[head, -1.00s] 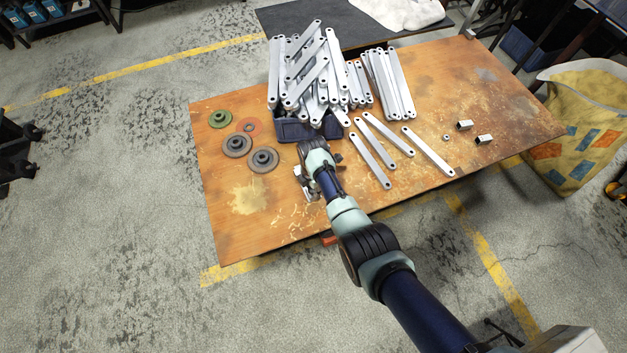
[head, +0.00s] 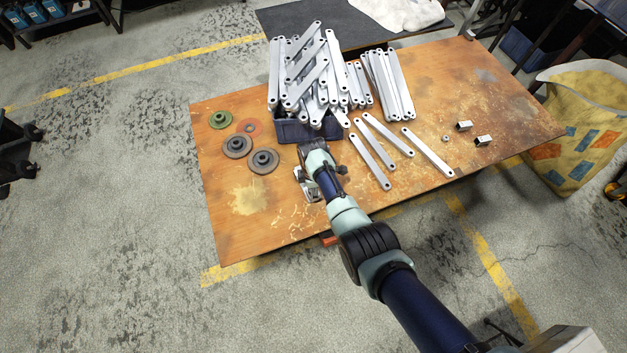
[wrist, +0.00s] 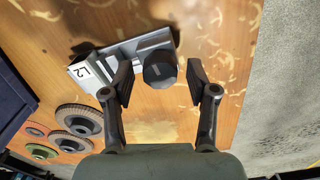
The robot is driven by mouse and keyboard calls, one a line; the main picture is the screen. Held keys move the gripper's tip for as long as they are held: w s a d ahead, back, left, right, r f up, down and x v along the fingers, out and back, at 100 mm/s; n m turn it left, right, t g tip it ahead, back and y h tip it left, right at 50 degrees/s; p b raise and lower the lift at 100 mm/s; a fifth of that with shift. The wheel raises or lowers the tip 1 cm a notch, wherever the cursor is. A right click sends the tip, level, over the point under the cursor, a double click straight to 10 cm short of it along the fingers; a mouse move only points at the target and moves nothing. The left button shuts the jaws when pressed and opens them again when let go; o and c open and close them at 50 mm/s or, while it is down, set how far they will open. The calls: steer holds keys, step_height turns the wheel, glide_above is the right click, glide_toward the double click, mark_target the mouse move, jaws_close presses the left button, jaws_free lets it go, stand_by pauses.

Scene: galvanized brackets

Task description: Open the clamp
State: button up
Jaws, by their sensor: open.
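The clamp (wrist: 125,60) is a grey metal fixture on the wooden table, with a white "L2" label at its left end. A dark round knob (wrist: 160,70) stands up from its right part. In the head view the clamp (head: 309,190) is near the table's front edge, partly covered by my arm. My gripper (wrist: 162,82) is open, with one finger on each side of the knob. I see a gap at the right finger; the left finger overlaps the clamp in the picture, and contact there cannot be told. In the head view the fingertips are hidden.
A dark bin (head: 293,131) heaped with galvanized brackets stands behind the clamp. Loose brackets (head: 370,160) lie to its right. Grinding discs (head: 263,161) lie to its left. Two small metal blocks (head: 483,140) lie at the right. The table (head: 225,210) is bare at front left.

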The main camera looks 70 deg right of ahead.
steer(key=m, duration=0.6)
steer(key=shift+m, duration=0.3)
steer(key=m, duration=0.6)
steer(key=shift+p, duration=0.3)
